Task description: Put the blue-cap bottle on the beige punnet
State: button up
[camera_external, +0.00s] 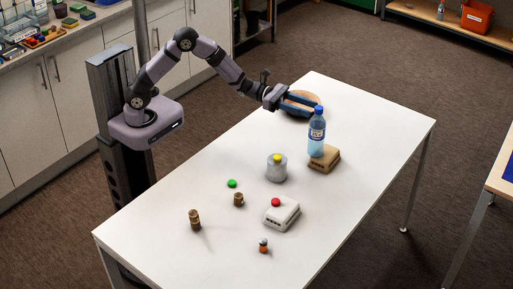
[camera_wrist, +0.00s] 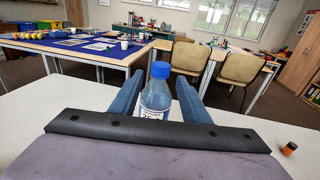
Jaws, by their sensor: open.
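The blue-cap bottle (camera_external: 316,140) is clear with a blue and white label. It stands upright and appears to rest on the beige punnet (camera_external: 328,163), a small tan box on the white table. My gripper (camera_external: 308,104) is open, its blue fingers reaching toward the bottle's top from behind left. In the wrist view the bottle (camera_wrist: 156,98) shows between the two open fingers of my gripper (camera_wrist: 158,84), with space on both sides. Its lower part is hidden by the gripper body, and the punnet is not visible there.
A round tan dish (camera_external: 304,96) lies behind my gripper. A grey canister (camera_external: 277,172) with a yellow top, a white box (camera_external: 284,216) with a red ball, a green disc (camera_external: 232,183) and small brown barrels (camera_external: 194,220) stand nearer. The table's right side is clear.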

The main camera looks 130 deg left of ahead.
jog(key=shift+s+d+r, duration=0.1)
jog(key=shift+s+d, duration=0.05)
jog(key=shift+s, duration=0.65)
jog(key=shift+s+d, duration=0.1)
jog(key=shift+s, duration=0.65)
